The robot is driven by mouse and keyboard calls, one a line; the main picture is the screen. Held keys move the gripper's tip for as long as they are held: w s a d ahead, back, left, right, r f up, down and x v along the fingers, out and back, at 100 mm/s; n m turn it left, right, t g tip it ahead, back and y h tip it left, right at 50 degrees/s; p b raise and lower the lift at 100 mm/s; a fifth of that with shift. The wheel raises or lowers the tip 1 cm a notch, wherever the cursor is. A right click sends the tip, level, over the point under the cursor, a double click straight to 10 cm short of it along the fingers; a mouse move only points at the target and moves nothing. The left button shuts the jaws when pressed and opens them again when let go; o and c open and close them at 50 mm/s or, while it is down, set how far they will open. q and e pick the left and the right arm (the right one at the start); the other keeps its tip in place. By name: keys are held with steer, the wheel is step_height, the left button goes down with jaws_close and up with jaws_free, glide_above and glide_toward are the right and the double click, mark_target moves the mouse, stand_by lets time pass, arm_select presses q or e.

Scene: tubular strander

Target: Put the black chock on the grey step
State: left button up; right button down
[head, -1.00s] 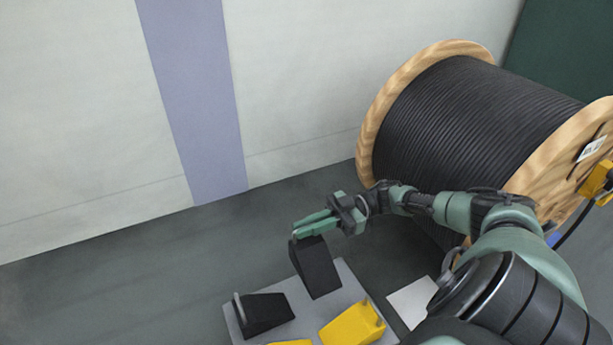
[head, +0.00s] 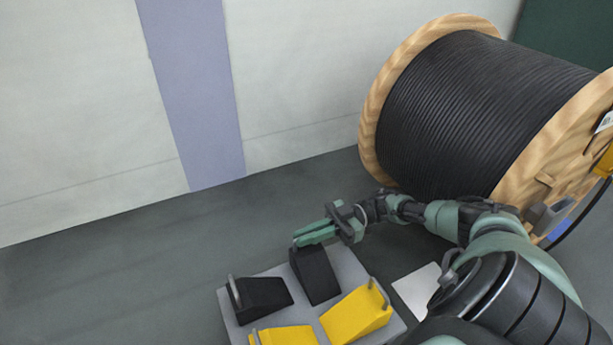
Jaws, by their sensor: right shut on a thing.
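My right gripper (head: 318,233) is shut on a black chock (head: 316,276), a dark wedge held at its top end. The chock is over the far edge of a low grey platform (head: 352,272), which looks like the grey step. I cannot tell whether its underside touches the platform. A second black chock (head: 263,294) with a grey handle rests on the platform's left side. My left gripper is not in view.
Two yellow chocks (head: 357,314) (head: 288,336) sit on the platform's near part. A pale flat sheet (head: 416,290) lies to its right. A large wooden reel of black cable (head: 480,115) stands behind my right arm. Floor to the left is clear.

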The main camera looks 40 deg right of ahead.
steer(key=c, duration=1.5)
jaws_free()
steer(key=shift+d, duration=0.2)
steer(key=shift+v, duration=3.55)
steer(key=shift+r, duration=0.1)
